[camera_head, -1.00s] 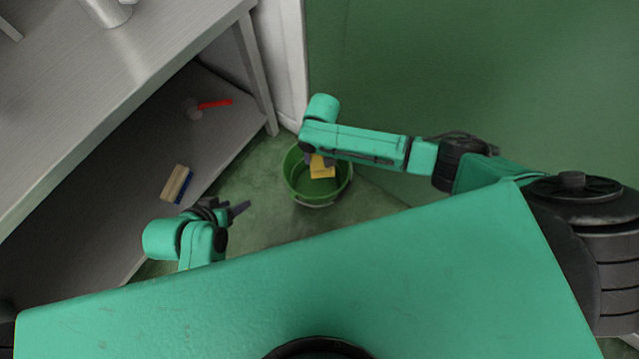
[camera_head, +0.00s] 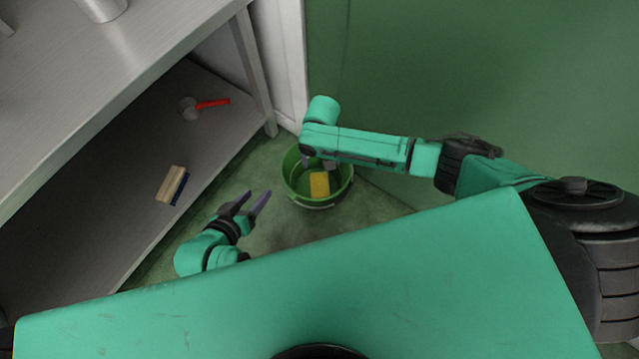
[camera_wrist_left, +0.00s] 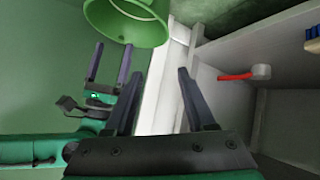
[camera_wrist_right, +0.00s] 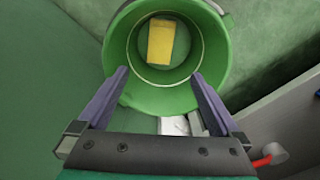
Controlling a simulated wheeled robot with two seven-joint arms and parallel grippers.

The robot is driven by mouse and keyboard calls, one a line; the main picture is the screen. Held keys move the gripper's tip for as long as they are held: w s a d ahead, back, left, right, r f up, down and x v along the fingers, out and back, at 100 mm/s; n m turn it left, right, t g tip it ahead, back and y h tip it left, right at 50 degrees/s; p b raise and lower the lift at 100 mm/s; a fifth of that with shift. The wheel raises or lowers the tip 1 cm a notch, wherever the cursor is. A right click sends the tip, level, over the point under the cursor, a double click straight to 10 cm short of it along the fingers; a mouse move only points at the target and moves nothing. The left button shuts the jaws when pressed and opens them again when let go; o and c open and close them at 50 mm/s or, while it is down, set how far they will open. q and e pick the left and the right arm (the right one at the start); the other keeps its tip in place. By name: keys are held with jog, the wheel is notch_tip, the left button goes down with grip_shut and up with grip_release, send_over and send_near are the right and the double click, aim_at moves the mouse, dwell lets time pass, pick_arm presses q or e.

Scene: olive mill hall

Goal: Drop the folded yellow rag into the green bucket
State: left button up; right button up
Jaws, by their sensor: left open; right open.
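The green bucket (camera_head: 310,200) stands on the floor by the green wall. The folded yellow rag (camera_head: 320,185) lies inside it, and the right wrist view shows the rag (camera_wrist_right: 161,42) on the bottom, within the bucket's rim (camera_wrist_right: 215,85). My right gripper (camera_head: 319,164) is open and empty above the bucket; its fingers also show apart in the right wrist view (camera_wrist_right: 160,78). My left gripper (camera_head: 256,197) is open and empty, left of the bucket and apart from it.
A grey shelf unit (camera_head: 100,75) stands at the left. Its lower shelf holds a wooden brush (camera_head: 172,184) and a red-handled scoop (camera_head: 207,104). A metal container (camera_head: 102,8) is on its top. Floor around the bucket is clear.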

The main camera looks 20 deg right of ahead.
pick_arm(q)
jog(key=s+a+r+g+y+p, duration=0.2)
jog(key=a+g+p, duration=0.1)
jog(key=a, duration=0.3)
jog(key=s+a+r+g+y+p, duration=0.2)
jog(key=s+a+g+p, duration=0.1)
jog(key=a, duration=0.3)
jog(key=shift+s+r+n+g+y+p, duration=0.25)
jog(key=shift+n+g+y+p, duration=0.05)
jog(key=shift+g+y+p, duration=0.1)
pick_arm(e)
notch_tip(320, 180, up, 14)
jog(key=shift+r, duration=0.25)
pick_arm(q)
jog(key=shift+d, duration=0.1)
